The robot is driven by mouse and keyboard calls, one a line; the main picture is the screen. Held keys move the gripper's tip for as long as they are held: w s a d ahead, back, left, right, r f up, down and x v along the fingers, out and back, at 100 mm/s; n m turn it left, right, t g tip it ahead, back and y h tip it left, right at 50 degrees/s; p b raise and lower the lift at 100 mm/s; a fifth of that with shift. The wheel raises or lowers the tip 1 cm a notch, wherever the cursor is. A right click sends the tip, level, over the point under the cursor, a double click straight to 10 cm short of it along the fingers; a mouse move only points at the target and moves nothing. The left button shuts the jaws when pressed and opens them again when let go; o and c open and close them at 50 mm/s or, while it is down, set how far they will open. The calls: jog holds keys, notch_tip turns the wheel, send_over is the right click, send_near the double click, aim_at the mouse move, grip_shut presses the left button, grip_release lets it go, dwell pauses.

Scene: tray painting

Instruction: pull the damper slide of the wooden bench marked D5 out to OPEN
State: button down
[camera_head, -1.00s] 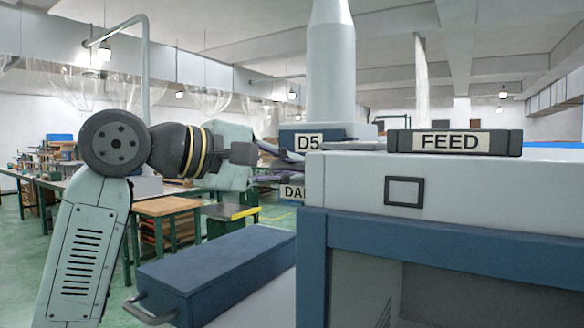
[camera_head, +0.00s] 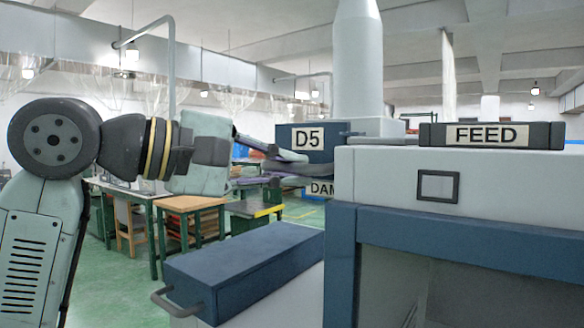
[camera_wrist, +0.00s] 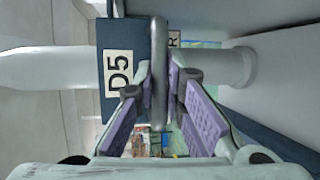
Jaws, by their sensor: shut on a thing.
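The D5 sign sits on a dark blue block (camera_head: 284,136) at the foot of a pale duct, in the middle of the head view. The sign (camera_wrist: 118,85) also shows in the wrist view, turned sideways. Below the block is a plate (camera_head: 320,189) reading DAM, partly hidden by the feed unit. My gripper (camera_head: 282,168) reaches across in front of the block from the left. In the wrist view its purple-padded fingers (camera_wrist: 162,88) are shut on a grey bar (camera_wrist: 159,40), which appears to be the slide's handle. No wooden body shows under the sign.
The pale feed unit (camera_head: 385,175) with a FEED sign (camera_head: 490,135) stands close on the right. A blue box with a handle (camera_head: 245,262) is below my arm. A wooden-topped table (camera_head: 190,203) stands behind. Green floor is open at lower left.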

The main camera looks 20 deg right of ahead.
jog(key=c, duration=1.9)
grip_release()
jog(key=shift+s+a, duration=0.2)
jog(key=shift+a, duration=0.05)
jog(key=shift+o, duration=1.2)
jog(key=v, duration=1.2)
